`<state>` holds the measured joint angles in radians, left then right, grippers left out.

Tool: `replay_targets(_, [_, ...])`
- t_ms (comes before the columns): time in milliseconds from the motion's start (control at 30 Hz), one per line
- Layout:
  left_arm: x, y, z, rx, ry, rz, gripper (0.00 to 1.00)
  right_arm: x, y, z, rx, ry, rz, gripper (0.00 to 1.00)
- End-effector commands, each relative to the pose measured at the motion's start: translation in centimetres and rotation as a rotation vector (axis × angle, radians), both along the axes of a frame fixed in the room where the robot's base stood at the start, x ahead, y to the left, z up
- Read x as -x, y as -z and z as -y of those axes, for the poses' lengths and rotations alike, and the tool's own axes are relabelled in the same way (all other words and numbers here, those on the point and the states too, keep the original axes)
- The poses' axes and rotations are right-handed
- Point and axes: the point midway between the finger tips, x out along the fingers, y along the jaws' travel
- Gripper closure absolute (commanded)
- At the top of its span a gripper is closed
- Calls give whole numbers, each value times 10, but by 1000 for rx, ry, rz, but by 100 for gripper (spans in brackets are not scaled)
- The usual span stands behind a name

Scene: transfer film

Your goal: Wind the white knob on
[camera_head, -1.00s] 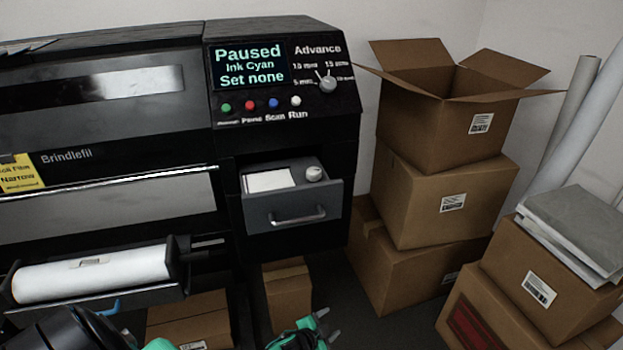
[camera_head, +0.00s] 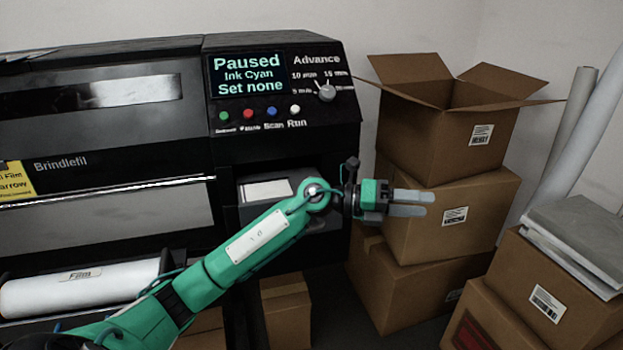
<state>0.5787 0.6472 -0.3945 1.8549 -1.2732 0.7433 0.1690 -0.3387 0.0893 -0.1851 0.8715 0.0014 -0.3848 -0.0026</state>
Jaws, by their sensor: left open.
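The machine's control panel (camera_head: 225,117) carries a pale grey-white round knob (camera_head: 327,93) under the word Advance, with length marks around it. The screen (camera_head: 247,75) reads Paused, Ink Cyan, Set none. Below, an open drawer (camera_head: 230,218) holds a white pad (camera_head: 265,190); the drawer's right part, where a small white knob stood earlier, is hidden behind my left arm. My left gripper (camera_head: 428,204) is open and empty, pointing right in front of the stacked boxes, below and right of the panel knob. My right gripper is not in view.
Stacked cardboard boxes (camera_head: 485,235) stand right of the machine, the top one (camera_head: 425,135) with open flaps. White rolls (camera_head: 566,135) lean at the far right. A film roll (camera_head: 85,287) lies at lower left. Coloured buttons (camera_head: 248,114) sit under the screen.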

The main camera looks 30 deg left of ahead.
Motion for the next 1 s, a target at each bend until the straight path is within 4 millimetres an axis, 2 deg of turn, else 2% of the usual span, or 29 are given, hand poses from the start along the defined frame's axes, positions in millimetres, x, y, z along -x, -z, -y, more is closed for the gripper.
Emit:
replay_targets(167, [-18, 1, -44, -438, 31, 44, 43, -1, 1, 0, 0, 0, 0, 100])
replay_targets(267, [-28, -1, -86, -677, 9, 20, 43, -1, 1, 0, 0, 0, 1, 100])
replay_targets(367, [-34, -12, -139, -903, -44, -37, 43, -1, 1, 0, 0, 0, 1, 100])
replay_targets(500, [-30, -35, -212, -1150, -140, -157, 43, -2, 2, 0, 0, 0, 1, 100])
replay_targets(600, [-22, -51, -252, -1262, -202, -240, 43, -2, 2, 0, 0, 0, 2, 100])
replay_targets(700, [-15, -61, -277, -1322, -244, -300, 43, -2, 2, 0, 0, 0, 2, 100])
replay_targets(767, [-12, -65, -284, -1342, -259, -320, 43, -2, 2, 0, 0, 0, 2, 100])
replay_targets(867, [-12, -62, -288, -1353, -263, -334, 43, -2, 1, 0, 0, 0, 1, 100])
replay_targets(1000, [-19, -45, -287, -1353, -260, -336, 43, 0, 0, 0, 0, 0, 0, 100])
